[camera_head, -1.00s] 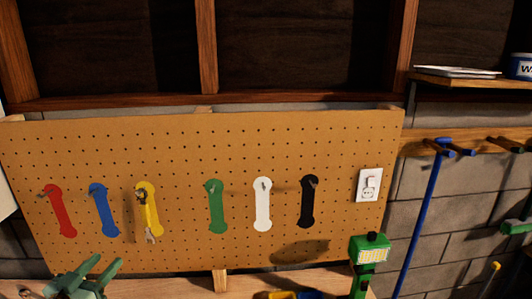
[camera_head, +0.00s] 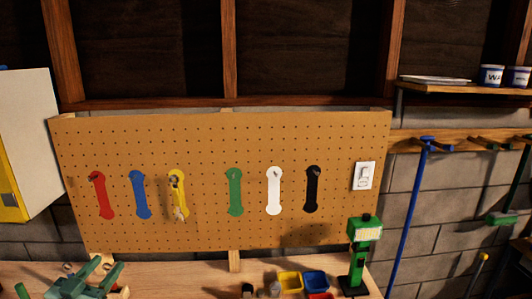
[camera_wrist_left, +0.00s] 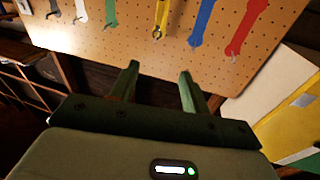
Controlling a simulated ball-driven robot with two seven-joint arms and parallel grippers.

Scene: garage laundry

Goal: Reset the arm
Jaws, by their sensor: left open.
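My left gripper (camera_head: 97,273) is at the lower left of the head view, in front of the pegboard (camera_head: 206,147) and over the workbench. In the left wrist view its two green fingers (camera_wrist_left: 158,88) are apart, with nothing between them. The fingers point toward the pegboard, which also shows there (camera_wrist_left: 130,40). I cannot see my right gripper.
Colored strips hang on the pegboard; a wrench-like tool (camera_head: 181,213) hangs at the yellow one (camera_head: 177,187). The workbench (camera_head: 200,278) holds small bins (camera_head: 290,281) and a green device (camera_head: 358,255). A white-and-yellow cabinet (camera_head: 28,140) is at left, a blue-handled tool (camera_head: 408,215) at right.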

